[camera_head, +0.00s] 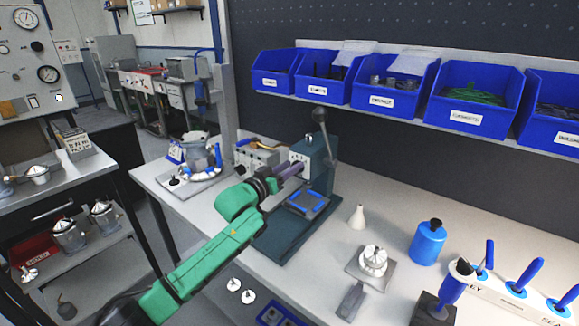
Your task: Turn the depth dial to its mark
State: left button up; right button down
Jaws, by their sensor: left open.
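The dark teal bench press (323,155) stands on the worktable, with a lever ending in a dark ball knob (319,114). A pale plate (298,159) with small dark marks is on its left-facing side. My left arm comes in from the lower left, and my left gripper (291,173) is at the press's left side, just below this plate. Its jaws are open. The depth dial cannot be made out; the gripper seems to cover that part of the press, and I cannot tell whether they touch. My right gripper is not in view.
A blue-edged fixture (307,199) sits on the press base under my gripper. A grey box with knobs (256,157) stands behind my wrist. A white cone bottle (357,217), a blue bottle (428,243) and blue-handled tools (525,274) stand right. Blue bins (471,98) hang above.

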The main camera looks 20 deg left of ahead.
pick_arm(q)
grip_shut()
jog(key=m, duration=0.4)
jog(key=d+m, duration=0.1)
jog(key=m, duration=0.6)
jog(key=shift+s+d+f+m, duration=0.15)
jog(key=shift+s+f+m, duration=0.15)
jog(key=shift+m, duration=0.1)
dwell(0.4)
grip_release()
